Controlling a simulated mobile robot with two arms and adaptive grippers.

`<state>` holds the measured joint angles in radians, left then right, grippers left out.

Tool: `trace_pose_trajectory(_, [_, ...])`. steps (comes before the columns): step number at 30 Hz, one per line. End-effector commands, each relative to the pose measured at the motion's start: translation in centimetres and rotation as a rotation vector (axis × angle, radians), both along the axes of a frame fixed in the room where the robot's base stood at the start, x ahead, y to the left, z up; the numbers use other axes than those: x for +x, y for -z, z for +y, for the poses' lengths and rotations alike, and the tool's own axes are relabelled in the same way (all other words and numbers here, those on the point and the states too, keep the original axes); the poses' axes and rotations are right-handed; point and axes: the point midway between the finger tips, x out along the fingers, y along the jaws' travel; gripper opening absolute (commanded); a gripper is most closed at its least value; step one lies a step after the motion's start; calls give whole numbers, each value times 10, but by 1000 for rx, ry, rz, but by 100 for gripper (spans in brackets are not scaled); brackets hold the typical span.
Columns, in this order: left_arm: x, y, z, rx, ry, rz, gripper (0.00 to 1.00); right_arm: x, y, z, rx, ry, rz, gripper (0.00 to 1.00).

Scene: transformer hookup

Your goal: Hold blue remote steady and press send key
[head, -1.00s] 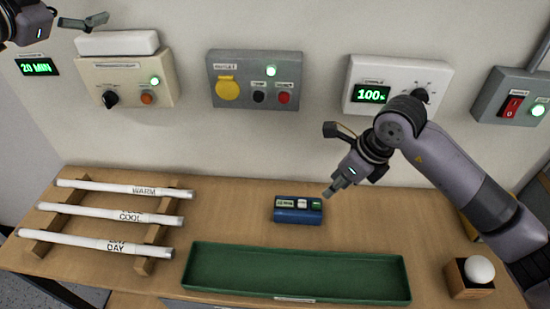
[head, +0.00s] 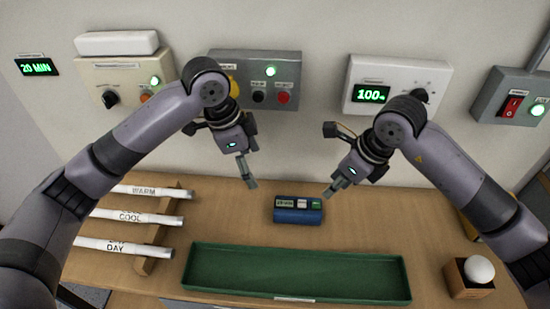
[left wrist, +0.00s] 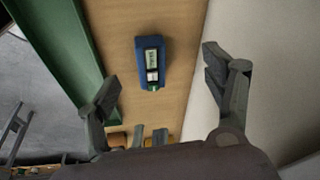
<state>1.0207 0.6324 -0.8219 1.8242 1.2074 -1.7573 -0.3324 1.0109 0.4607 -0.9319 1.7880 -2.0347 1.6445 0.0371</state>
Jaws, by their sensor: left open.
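The blue remote (head: 297,215) lies on the wooden table behind the green tray. Its top has a small display, a white key and a green key at the right end. In the left wrist view the remote (left wrist: 152,62) lies between and beyond my spread fingers. My left gripper (head: 251,184) is open and empty, above and to the left of the remote; it also shows in the left wrist view (left wrist: 165,85). My right gripper (head: 333,190) hovers just right of the remote, its fingers seeming close together. Neither gripper visibly touches the remote.
A long green tray (head: 300,274) lies along the front of the table. White labelled tubes (head: 130,217) rest on a wooden rack at left. A white ball (head: 479,269) sits in a wooden holder at right. Control boxes (head: 400,85) line the wall behind.

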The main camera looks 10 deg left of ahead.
Motion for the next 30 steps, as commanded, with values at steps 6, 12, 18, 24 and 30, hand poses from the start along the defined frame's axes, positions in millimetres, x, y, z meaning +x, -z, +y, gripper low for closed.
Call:
trace_pose_trajectory(6, [5, -3, -41, 202, 151, 92, 75, 0, 0, 0, 0, 0, 0, 33])
trace_pose_trajectory(12, [9, -11, -54, 241, 195, 133, 75, 0, 0, 0, 0, 0, 0, 33])
trace_pose_trajectory(18, [9, 3, -55, 244, 201, 144, 75, 0, 0, 0, 0, 0, 0, 33])
trace_pose_trajectory(24, [8, 40, -55, 244, 201, 145, 75, 0, 0, 0, 0, 0, 0, 33])
trace_pose_trajectory(30, [8, 80, -55, 243, 201, 144, 75, 0, 0, 0, 0, 0, 0, 33])
